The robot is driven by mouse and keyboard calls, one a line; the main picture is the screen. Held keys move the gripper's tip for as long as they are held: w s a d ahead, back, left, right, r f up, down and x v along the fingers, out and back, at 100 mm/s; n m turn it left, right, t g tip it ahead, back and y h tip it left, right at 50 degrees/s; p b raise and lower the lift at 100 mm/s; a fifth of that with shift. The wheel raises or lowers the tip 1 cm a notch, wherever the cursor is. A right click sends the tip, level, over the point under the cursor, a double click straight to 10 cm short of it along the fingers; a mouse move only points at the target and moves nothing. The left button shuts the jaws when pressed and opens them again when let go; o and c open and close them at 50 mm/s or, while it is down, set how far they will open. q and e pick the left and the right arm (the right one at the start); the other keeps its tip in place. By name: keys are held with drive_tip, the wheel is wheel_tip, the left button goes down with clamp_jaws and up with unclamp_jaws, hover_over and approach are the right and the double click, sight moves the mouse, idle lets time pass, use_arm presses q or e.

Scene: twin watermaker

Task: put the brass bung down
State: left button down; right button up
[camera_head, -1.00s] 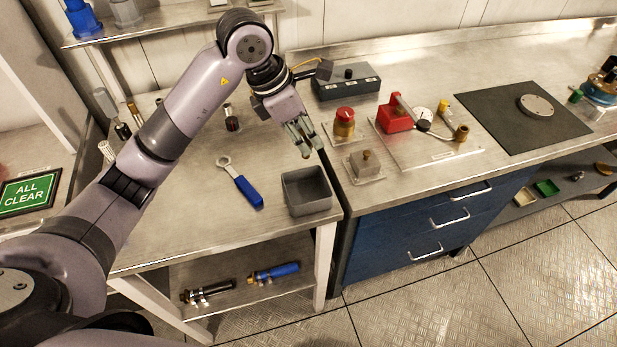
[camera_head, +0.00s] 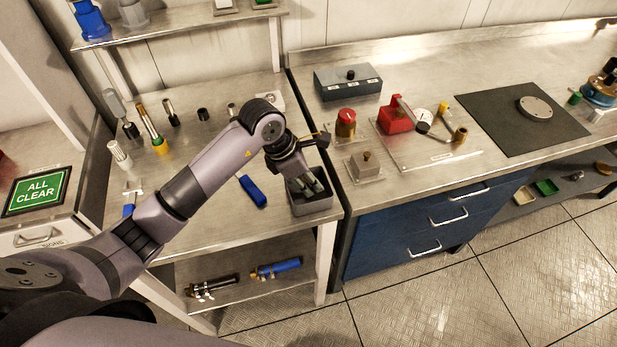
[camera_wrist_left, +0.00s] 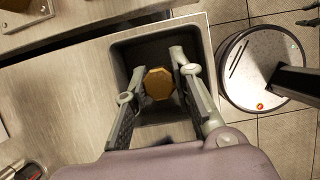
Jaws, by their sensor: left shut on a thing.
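The brass bung (camera_wrist_left: 159,84) shows in the left wrist view as a gold, many-sided piece between my left fingertips. My left gripper (camera_head: 310,188) is shut on it, with the fingers reaching down into the grey open bin (camera_head: 313,207) at the front right corner of the left bench. In the left wrist view my left gripper (camera_wrist_left: 155,86) is over the dark inside of the bin (camera_wrist_left: 125,53). I cannot tell whether the bung touches the bin floor. In the head view the bung is hidden by the fingers. My right gripper is not in view.
A blue-handled wrench (camera_head: 252,191) lies left of the bin, partly hidden by my arm. A metal block with a brass knob (camera_head: 365,167) and a red-knobbed part (camera_head: 345,122) stand on the right bench. Several tools stand at the left bench's back left.

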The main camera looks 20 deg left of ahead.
use_arm(q)
drive_tip(key=shift+f, duration=0.15)
drive_tip(key=c, duration=1.4)
unclamp_jaws()
drive_tip(key=shift+o, duration=0.2)
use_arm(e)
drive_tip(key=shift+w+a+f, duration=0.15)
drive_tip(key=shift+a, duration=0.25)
use_arm(q)
drive_tip(key=shift+a+r, duration=0.1)
drive_tip(key=shift+r, duration=0.25)
drive_tip(key=b+v, duration=0.2)
drive_tip(key=v, duration=0.9)
drive_tip(key=shift+r, duration=0.35)
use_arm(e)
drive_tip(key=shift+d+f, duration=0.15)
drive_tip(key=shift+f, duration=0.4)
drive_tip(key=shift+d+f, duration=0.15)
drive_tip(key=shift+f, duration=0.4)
use_arm(q)
drive_tip(key=shift+s+f, duration=0.1)
drive_tip(key=shift+s, duration=0.05)
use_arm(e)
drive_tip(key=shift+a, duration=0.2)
